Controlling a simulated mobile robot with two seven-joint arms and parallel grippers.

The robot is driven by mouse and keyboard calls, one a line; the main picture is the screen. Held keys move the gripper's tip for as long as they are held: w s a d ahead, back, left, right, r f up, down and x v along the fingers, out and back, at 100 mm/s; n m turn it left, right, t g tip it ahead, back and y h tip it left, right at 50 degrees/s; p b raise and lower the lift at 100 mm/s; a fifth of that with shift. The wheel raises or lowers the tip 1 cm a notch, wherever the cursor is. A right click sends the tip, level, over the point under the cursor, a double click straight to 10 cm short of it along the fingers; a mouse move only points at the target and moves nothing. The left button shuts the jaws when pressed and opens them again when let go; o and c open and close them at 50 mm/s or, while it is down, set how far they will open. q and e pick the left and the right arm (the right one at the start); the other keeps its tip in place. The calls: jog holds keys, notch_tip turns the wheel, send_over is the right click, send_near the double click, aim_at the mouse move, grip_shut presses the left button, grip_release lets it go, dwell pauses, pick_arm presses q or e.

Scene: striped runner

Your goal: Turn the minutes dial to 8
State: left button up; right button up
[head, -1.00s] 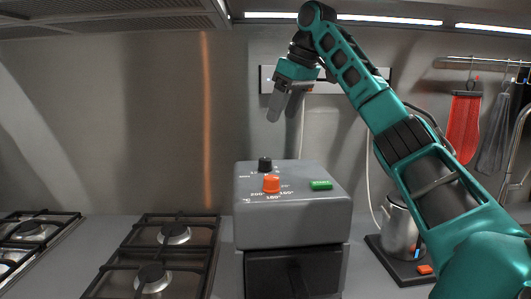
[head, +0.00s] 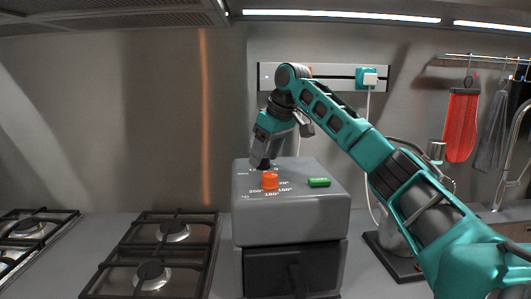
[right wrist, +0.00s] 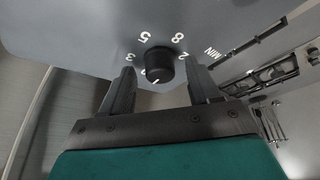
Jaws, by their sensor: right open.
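The black minutes dial (right wrist: 160,64) sits on top of the grey appliance (head: 291,230), with printed numbers and "MIN" around it in the right wrist view. My right gripper (right wrist: 162,71) is open, its two dark fingers on either side of the dial with gaps showing. In the head view my right gripper (head: 262,163) points down at the back of the appliance top and mostly hides the dial. My left gripper is not in view.
An orange temperature dial (head: 270,182) stands just in front of the right gripper, and a green button (head: 319,182) is to its right. Gas hobs (head: 152,270) lie to the left. A metal kettle (head: 388,232) stands to the right behind my arm.

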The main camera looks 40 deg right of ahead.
jog(key=shift+c, duration=0.3)
jog(key=c, duration=1)
